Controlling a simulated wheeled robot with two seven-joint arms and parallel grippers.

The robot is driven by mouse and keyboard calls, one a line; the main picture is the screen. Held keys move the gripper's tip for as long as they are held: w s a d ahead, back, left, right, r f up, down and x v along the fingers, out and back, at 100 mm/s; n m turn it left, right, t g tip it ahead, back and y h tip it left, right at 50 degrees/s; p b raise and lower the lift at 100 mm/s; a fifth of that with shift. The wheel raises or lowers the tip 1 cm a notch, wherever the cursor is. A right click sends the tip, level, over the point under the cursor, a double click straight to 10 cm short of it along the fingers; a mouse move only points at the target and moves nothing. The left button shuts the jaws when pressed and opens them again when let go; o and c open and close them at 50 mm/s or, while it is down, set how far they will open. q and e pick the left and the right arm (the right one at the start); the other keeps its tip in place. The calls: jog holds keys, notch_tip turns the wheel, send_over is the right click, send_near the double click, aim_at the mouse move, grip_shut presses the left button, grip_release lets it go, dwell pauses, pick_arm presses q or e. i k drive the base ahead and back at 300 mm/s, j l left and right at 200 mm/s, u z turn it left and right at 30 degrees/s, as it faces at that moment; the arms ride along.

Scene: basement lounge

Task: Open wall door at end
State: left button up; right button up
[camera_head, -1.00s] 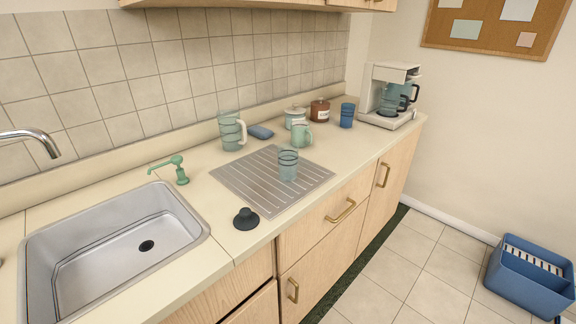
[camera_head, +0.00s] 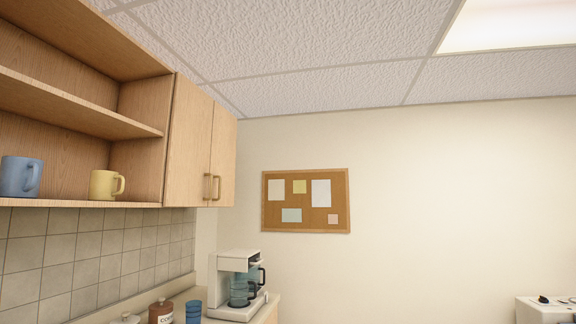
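The wall cabinet's end section has two light wood doors, both shut, with brass handles close together near their lower inner edges. The left wall door (camera_head: 188,143) adjoins the open shelves. The end wall door (camera_head: 223,155) is the farther one, beside the corner with the far wall. Its handle (camera_head: 217,187) is a small vertical brass bar. Neither of my grippers shows in this view.
Open shelves (camera_head: 70,105) on the left hold a blue mug (camera_head: 20,177) and a yellow mug (camera_head: 107,185). A coffee maker (camera_head: 237,285) stands on the counter below the doors. A corkboard (camera_head: 305,201) hangs on the far wall. A white appliance (camera_head: 546,309) is at the lower right.

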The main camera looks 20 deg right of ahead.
aim_at(223, 146)
jog(key=z, duration=0.15)
jog(key=i+l, duration=0.35)
jog(key=i, duration=0.15)
jog(key=i+l+z, duration=0.15)
jog(key=i+l, duration=0.55)
jog(key=i, duration=0.3)
jog(key=k+z, duration=0.05)
